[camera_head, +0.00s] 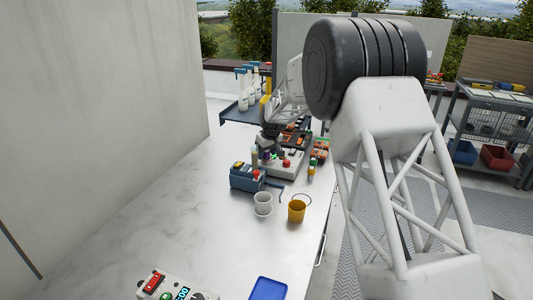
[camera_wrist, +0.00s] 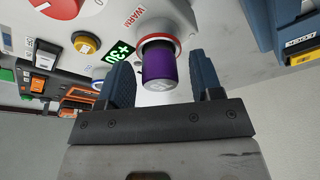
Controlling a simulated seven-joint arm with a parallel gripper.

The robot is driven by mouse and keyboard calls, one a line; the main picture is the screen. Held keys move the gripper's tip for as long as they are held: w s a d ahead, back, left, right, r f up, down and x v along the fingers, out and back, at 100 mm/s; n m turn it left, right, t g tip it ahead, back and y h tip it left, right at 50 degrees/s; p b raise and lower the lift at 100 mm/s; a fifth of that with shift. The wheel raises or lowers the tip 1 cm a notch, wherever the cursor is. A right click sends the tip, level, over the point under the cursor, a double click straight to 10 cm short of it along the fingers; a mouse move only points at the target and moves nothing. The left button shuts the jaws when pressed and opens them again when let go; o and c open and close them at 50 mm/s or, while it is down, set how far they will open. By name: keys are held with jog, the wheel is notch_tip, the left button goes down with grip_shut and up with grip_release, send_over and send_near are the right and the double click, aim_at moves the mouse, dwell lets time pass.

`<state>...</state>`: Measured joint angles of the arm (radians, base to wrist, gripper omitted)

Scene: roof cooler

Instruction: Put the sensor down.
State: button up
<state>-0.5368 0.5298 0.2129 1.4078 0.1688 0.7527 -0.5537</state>
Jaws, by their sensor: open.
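The sensor appears to be the purple cylinder with a grey end (camera_wrist: 159,68) in the wrist view. It sits at a round red-rimmed opening in a white housing (camera_wrist: 165,18) marked WARM. My gripper (camera_wrist: 162,78) is open, with one blue finger on each side of the cylinder. A gap shows between the cylinder and each finger, at least on the left. In the head view the white panel device (camera_head: 285,167) stands on the bench, and my gripper's dark end (camera_head: 271,136) is just above it, too small to read clearly.
On the bench (camera_head: 180,215) stand a blue box (camera_head: 246,178), a white cup (camera_head: 263,199), a yellow bucket (camera_head: 297,211) and a blue tray (camera_head: 268,289). The bench's left part is clear.

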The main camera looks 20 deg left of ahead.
jog(key=v, duration=1.2)
jog(key=shift+r, duration=0.2)
jog(key=shift+d, duration=0.1)
dwell(0.5)
jog(key=s+d+r+m, duration=0.2)
jog(key=s+d+r, duration=0.2)
jog(key=s+d, duration=0.5)
jog(key=s+d+r+m+h, duration=0.15)
jog(key=s+d+r, duration=0.4)
jog(key=d, duration=0.75)
jog(key=s+d+r+m+y, duration=0.15)
jog(key=s+d+r, duration=0.25)
jog(key=s+d, duration=0.6)
jog(key=s+d+f+m+h, duration=0.1)
jog(key=s+d+f+m, duration=0.1)
jog(key=s+d, duration=0.4)
jog(key=s+d+f+m, duration=0.2)
jog(key=s+d, duration=0.5)
jog(key=s, duration=0.8)
jog(key=s+d+f+m+t+h, duration=0.1)
jog(key=s+d+f+m, duration=0.1)
jog(key=s+d, duration=0.5)
jog(key=s+f, duration=0.1)
jog(key=s, duration=0.2)
jog(key=shift+s+f+h, duration=0.25)
jog(key=shift+f+h, duration=0.05)
